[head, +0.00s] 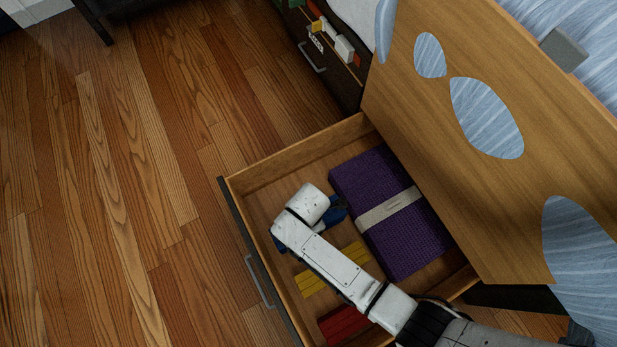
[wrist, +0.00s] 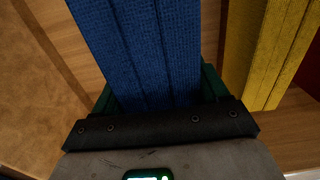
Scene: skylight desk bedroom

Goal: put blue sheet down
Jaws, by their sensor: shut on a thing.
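The blue sheet (head: 338,210) is a folded, woven-looking blue piece over the open drawer (head: 290,157), mostly hidden under my white arm in the head view. In the wrist view the blue sheet (wrist: 135,45) runs up from between the green fingers of my gripper (wrist: 155,92). My gripper is shut on it. The head view hides the fingers behind my wrist. The sheet is in or just above the drawer's left part; I cannot tell whether it touches the drawer floor.
A purple folded piece with a pale band (head: 385,190) lies in the drawer's right part. A yellow folded sheet (head: 313,284) and a red one (head: 343,325) lie toward the near end. A wooden panel with cut-outs (head: 440,140) stands at the right. Wood floor is clear at left.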

